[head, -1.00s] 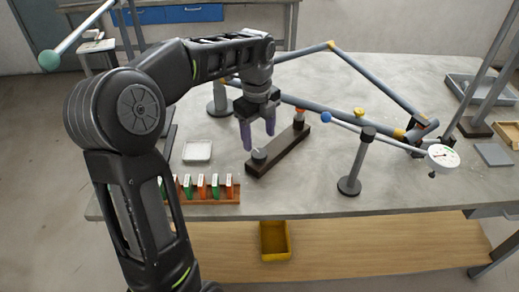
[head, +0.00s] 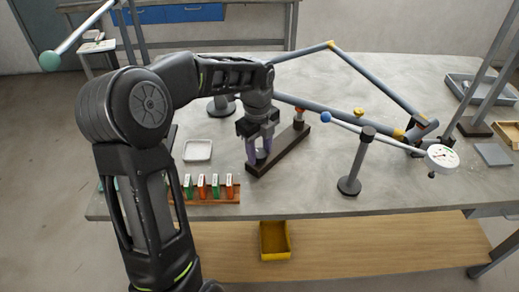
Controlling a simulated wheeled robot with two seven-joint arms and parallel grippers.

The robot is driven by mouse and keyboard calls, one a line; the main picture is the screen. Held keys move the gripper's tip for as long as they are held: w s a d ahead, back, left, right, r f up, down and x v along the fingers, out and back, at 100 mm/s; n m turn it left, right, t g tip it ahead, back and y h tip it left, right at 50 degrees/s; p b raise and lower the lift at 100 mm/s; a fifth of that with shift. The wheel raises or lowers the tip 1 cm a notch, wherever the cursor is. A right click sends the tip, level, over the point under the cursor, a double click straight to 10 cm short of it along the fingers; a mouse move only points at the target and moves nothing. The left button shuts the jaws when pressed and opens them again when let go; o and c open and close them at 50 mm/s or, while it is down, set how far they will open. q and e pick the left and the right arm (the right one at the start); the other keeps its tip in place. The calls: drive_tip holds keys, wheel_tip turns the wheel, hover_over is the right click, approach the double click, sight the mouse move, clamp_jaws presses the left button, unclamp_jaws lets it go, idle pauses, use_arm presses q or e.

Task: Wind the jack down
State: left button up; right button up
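The jack appears to be the dark bar (head: 285,150) lying at a slant on the table, with a grey knob (head: 261,156) at its near end and an orange-topped post (head: 299,115) at its far end. My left gripper (head: 259,157) points down over the near end, one purple finger on each side of the knob. The fingers partly hide the knob, and I cannot tell whether they press on it. My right gripper is not in view.
A rack of orange and green pieces (head: 210,198) and a white dish (head: 198,150) lie left of the bar. The table's front centre is clear.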

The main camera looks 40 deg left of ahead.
use_arm(q)
drive_tip(key=c, duration=0.9)
drive_tip(key=shift+o, duration=0.2)
